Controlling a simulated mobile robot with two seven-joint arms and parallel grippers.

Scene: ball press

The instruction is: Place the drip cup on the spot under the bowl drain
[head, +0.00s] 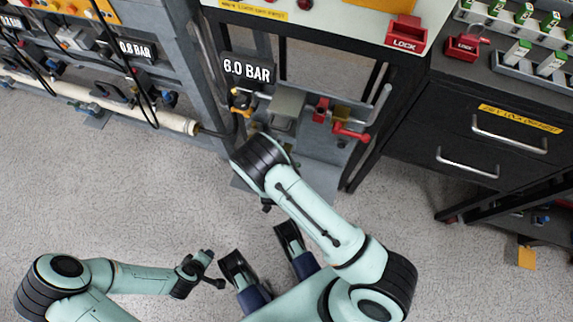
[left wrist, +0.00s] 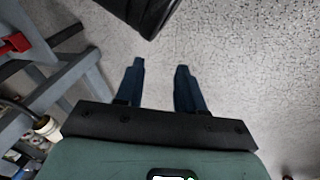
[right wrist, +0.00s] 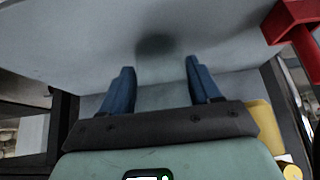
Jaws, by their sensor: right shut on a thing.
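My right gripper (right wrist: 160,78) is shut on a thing. Its blue fingers stand apart in the right wrist view, with a smooth pale grey surface (right wrist: 225,30) filling the picture around their tips. A dark round patch (right wrist: 155,45) shows on that surface. I cannot make out the drip cup's outline against the grey. My left gripper (left wrist: 160,75) is open and empty above the floor. The bowl drain and the spot cannot be clearly identified.
A red lever (head: 350,133) and a grey block (head: 285,108) sit beneath the 6.0 BAR sign (head: 247,70). A red handle (right wrist: 293,18) is near my right gripper. A black drawer cabinet (head: 480,140) stands at right. The speckled floor (head: 110,190) at left is clear.

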